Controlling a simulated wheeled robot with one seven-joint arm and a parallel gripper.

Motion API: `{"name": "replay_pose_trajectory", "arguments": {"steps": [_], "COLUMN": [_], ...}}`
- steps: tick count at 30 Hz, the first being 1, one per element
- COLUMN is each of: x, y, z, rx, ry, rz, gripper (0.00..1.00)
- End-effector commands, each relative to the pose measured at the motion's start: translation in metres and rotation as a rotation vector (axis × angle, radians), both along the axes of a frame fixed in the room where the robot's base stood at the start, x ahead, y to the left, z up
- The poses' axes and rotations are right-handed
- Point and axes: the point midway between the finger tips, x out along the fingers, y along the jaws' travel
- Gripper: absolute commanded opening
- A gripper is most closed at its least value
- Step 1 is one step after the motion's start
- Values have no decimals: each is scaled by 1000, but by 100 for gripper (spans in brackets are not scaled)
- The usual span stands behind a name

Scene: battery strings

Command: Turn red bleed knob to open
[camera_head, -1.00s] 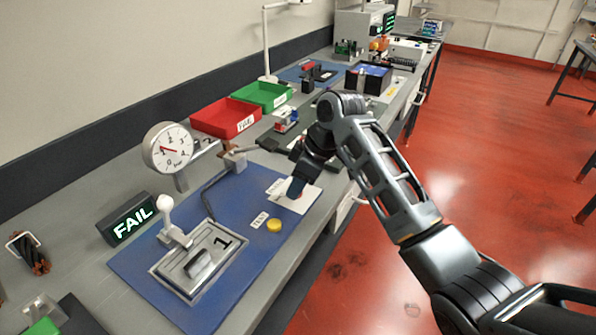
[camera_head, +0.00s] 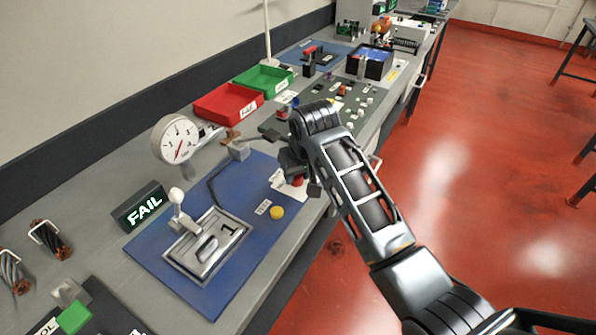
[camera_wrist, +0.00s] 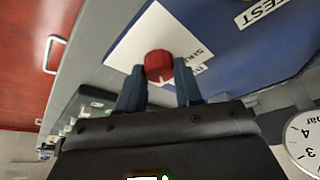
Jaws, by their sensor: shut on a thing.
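The red bleed knob (camera_wrist: 158,65) stands on a white card (camera_wrist: 150,32) at the edge of the blue mat. In the wrist view it sits between my two fingertips, and my gripper (camera_wrist: 159,78) is shut on it. In the head view the knob (camera_head: 298,181) is partly hidden by my gripper (camera_head: 300,182). The round gauge (camera_head: 175,139) has its red needle pointing down and slightly left. The sign (camera_head: 143,207) reads FAIL in green.
A yellow button (camera_head: 277,213) by a TEST label and a metal fixture marked 1 with a white-balled lever (camera_head: 177,196) are on the blue mat (camera_head: 230,272). Red (camera_head: 229,91) and green (camera_head: 264,68) bins stand behind. Open red floor lies to the right.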

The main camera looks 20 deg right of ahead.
Motion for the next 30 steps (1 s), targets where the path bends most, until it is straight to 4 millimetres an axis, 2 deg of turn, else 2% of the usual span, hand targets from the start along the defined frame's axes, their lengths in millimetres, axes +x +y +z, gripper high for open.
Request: {"name": "replay_pose_trajectory", "arguments": {"steps": [9, 26, 27, 30], "x": [1, 1, 1, 1], "y": [1, 1, 1, 1], "z": [0, 0, 0, 0], "rx": [0, 1, 1, 1], "ry": [-1, -1, -1, -1], "rz": [-130, -159, -159, -159], "gripper": [4, 4, 37, 46]}}
